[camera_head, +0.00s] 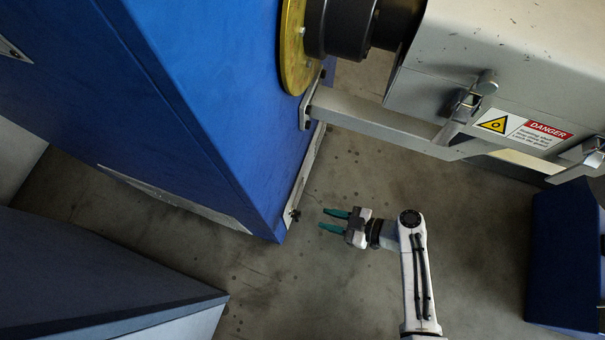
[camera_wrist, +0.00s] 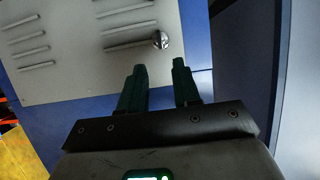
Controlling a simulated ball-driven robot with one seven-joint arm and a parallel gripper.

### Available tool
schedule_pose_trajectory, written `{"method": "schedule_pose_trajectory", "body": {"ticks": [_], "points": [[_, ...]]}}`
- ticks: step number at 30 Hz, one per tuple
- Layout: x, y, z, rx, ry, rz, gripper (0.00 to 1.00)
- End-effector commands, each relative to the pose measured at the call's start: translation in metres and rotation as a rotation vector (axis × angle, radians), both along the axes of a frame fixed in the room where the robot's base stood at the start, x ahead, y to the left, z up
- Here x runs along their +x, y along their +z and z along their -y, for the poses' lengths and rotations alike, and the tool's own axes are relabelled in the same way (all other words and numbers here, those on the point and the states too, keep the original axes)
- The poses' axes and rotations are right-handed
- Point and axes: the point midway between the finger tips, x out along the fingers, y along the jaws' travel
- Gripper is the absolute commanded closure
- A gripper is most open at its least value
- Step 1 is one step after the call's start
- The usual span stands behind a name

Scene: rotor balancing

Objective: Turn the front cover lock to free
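A small round metallic lock (camera_wrist: 161,40) sits on a light grey vented cover (camera_wrist: 75,75) in the wrist view, close to the cover's right edge. In the head view it seems to be the small dark piece (camera_head: 295,214) at the lower end of the cover's thin pale edge. My gripper (camera_head: 322,219) has two teal fingers that stand apart with nothing between them. It points left toward the lock with a short gap to it. In the wrist view the lock lies just beyond the fingertips (camera_wrist: 160,66). The lock's turned position is too small to tell.
The cover is on a large blue cabinet (camera_head: 195,75). Above my arm, a grey machine arm with a danger label (camera_head: 548,132) and a rail (camera_head: 370,115) reaches across. A dark blue box (camera_head: 90,265) stands at lower left. Bare floor surrounds my gripper.

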Motion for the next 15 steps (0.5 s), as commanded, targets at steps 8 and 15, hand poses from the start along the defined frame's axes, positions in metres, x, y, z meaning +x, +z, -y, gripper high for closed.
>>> {"method": "schedule_pose_trajectory", "body": {"ticks": [8, 15], "points": [[0.016, -0.022, -0.045, 0.001, 0.004, -0.001, 0.68], [0.025, -0.033, -0.071, 0.000, 0.002, -0.002, 0.68]]}}
